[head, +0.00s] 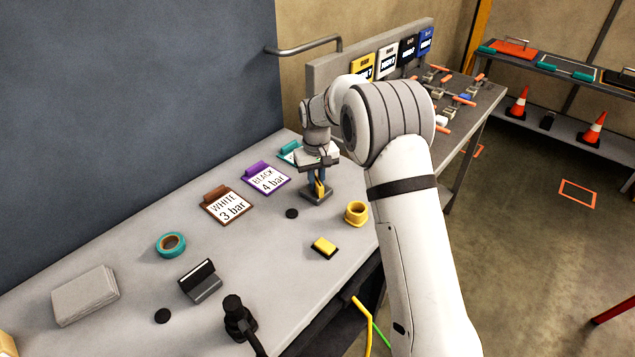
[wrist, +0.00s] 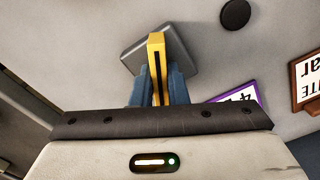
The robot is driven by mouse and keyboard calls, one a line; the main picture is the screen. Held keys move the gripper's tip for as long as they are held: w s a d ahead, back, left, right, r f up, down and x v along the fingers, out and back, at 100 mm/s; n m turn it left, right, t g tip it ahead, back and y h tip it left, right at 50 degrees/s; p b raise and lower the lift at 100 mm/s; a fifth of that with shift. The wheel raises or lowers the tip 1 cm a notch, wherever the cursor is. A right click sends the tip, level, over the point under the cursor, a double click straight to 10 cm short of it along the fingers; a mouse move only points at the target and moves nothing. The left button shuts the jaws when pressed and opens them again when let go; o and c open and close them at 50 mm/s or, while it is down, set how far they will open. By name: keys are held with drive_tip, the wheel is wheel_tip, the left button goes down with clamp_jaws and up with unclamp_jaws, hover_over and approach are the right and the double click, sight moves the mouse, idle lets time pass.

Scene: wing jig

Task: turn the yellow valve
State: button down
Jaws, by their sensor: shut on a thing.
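The yellow valve (head: 320,189) stands on a grey square base (head: 317,197) on the workbench. In the wrist view its yellow handle (wrist: 156,48) rises as a narrow bar from the grey base (wrist: 133,52). My gripper (head: 317,174) points down over it. In the wrist view the two blue fingers of my gripper (wrist: 158,84) are shut on the yellow handle, one on each side. The lower part of the handle is partly hidden by the fingers.
Cards reading white 3 bar (head: 228,205) and black 4 bar (head: 266,178) lie left of the valve. A black disc (head: 292,213) is close by. A grey upright panel (head: 325,80) stands behind.

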drive_tip(key=m+b, duration=0.1)
drive_tip(key=m, duration=0.5)
drive_tip(key=shift+m, duration=0.3)
drive_tip(key=m, duration=0.5)
drive_tip(key=shift+m+b, duration=0.3)
drive_tip(key=shift+b, duration=0.1)
drive_tip(key=c, duration=1.4)
unclamp_jaws()
drive_tip(key=shift+c, duration=0.2)
wheel_tip(320, 180, up, 7)
drive_tip(key=shift+r+b, duration=0.2)
drive_tip(key=shift+b, duration=0.15)
drive_tip(key=shift+r, duration=0.2)
